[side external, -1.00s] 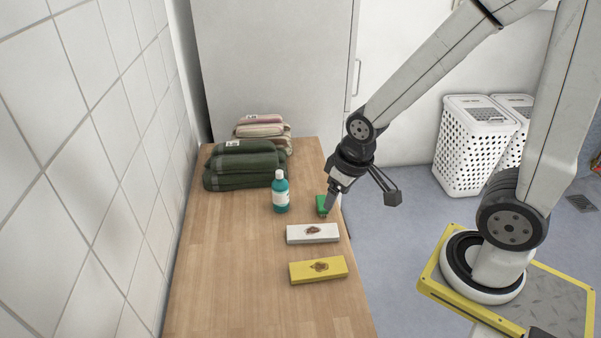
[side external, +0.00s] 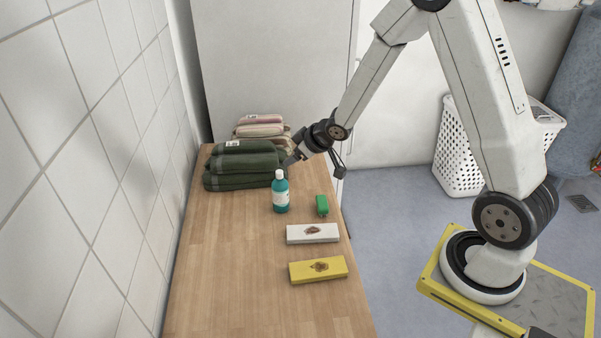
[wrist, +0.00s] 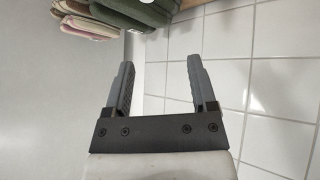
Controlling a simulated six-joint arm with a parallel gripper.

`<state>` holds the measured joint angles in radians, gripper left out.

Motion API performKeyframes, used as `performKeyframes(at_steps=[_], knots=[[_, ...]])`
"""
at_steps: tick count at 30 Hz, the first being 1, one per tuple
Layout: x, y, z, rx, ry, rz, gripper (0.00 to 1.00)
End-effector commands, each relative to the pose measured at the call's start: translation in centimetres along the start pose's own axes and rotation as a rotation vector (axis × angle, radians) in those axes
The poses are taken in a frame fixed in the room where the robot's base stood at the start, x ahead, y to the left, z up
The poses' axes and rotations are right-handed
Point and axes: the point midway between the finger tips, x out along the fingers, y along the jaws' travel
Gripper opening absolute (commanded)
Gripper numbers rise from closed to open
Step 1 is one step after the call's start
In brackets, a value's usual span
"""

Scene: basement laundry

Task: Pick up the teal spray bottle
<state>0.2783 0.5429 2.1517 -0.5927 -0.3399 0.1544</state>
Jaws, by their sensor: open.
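The teal spray bottle (side external: 281,193) stands upright on the wooden table, with a white cap and a pale label. It is in front of the folded dark green towels in the side view. My gripper (side external: 289,161) is just above and behind the bottle, near the right side of the towels, apart from the bottle as far as I can tell. In the wrist view my gripper (wrist: 160,85) has its two fingers spread with nothing between them.
Dark green towels (side external: 240,165) and pink-beige towels (side external: 262,130) are stacked at the table's back. The table's (side external: 215,270) front left is clear. A tiled wall (side external: 90,170) borders the left.

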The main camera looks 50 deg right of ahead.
Motion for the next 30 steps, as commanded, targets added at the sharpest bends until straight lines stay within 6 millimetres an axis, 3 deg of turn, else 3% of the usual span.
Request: performKeyframes(at_steps=[6,15,23,30], knots=[[4.2,2.4,0.2,-0.043,0.145,-0.071,0.73],[8.1,4.0,2.4,-0.079,0.336,-0.227,0.73],[9.4,4.1,4.6,-0.084,0.439,-0.344,0.73],[9.5,4.1,4.9,-0.084,0.458,-0.367,0.73]])
